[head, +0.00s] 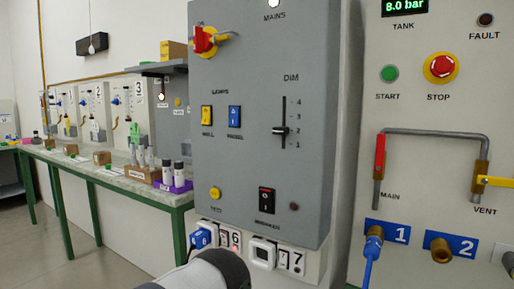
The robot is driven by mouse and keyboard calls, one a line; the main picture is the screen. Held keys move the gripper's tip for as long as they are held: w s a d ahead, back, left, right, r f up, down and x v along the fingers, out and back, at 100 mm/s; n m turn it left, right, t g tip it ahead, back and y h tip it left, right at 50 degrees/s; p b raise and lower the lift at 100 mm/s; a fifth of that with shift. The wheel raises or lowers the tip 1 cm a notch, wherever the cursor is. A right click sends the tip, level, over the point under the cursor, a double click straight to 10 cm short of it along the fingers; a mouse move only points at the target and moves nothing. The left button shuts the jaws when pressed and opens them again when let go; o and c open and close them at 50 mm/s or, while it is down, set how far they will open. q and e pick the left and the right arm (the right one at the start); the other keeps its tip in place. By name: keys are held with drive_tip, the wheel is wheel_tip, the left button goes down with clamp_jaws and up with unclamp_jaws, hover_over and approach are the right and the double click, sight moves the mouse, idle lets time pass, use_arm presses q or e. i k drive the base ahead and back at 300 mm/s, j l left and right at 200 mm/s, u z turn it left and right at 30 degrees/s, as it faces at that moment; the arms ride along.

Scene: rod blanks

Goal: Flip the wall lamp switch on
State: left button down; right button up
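A grey control panel (262,170) fills the middle of the head view. Under its LAMPS heading are two rockers side by side. The left one is a yellow rocker (207,115) with a small label that seems to read WALL. The right one is a blue rocker (235,116) with a label too small to read surely. I cannot tell which way the yellow rocker is tipped. A white and dark link of my arm shows at the bottom, below the panel. Neither gripper shows.
The panel also bears a red rotary handle (204,40), a DIM slider (282,131), a yellow button (215,193) and a black breaker rocker (266,200). Numbered sockets (263,252) sit below. Right are a red stop button (441,67) and pipework; left, a cluttered bench (140,182).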

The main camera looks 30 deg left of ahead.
sight(207, 120)
drive_tip(key=u, duration=1.35)
